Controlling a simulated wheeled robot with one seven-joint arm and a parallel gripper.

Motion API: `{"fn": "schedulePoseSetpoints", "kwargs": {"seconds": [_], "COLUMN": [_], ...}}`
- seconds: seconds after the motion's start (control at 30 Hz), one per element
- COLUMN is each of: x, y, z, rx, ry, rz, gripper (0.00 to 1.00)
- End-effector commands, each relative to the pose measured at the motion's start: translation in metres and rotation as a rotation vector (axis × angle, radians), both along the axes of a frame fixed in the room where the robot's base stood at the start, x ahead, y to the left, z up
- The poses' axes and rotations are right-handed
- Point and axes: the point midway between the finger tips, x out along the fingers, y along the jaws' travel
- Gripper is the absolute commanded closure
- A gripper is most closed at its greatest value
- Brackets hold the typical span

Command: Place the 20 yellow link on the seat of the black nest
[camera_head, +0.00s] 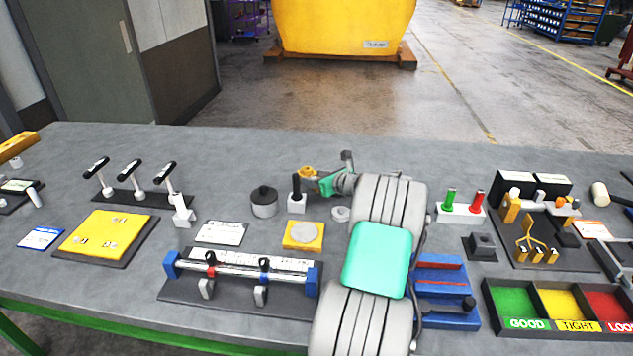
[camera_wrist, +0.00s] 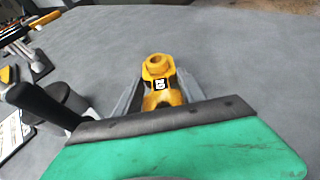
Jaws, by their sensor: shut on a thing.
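The yellow link (camera_wrist: 163,90) has a hex-shaped end and a white and black label that reads 20. It is between the fingers of my gripper (camera_wrist: 160,98), which is shut on it. In the head view the yellow link (camera_head: 307,172) shows small at the tip of my gripper (camera_head: 318,178), above the back of the bench. A small black block on a dark square plate (camera_head: 482,246), which looks like the black nest, stands right of my arm, well away from the link. Its seat is too small to make out. The nest does not show in the wrist view.
A white block with a black upright handle (camera_head: 297,190) and a grey lidded pot (camera_head: 264,204) stand close to my gripper. Red and green posts (camera_head: 462,208) stand behind the black block. A sorting tray (camera_head: 555,318) lies in front. The back of the bench is clear.

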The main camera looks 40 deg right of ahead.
Motion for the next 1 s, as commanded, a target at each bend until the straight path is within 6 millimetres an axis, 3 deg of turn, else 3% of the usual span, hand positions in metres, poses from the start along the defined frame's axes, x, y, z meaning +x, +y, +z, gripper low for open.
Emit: {"fn": "schedulePoseSetpoints", "kwargs": {"seconds": [0.1,0.4,0.43,0.7,1.0], "x": [0.0,-0.001,-0.001,-0.001,-0.003], "y": [-0.001,-0.001,0.0,0.0,-0.001], "z": [-0.012,-0.016,-0.019,-0.018,-0.014], "rx": [-0.001,-0.002,0.001,0.001,0.0], "ry": [-0.003,-0.003,0.001,0.001,0.0], "rz": [-0.002,-0.001,-0.001,-0.001,-0.002], "gripper": [1.0,1.0,0.52,0.31,0.31]}}
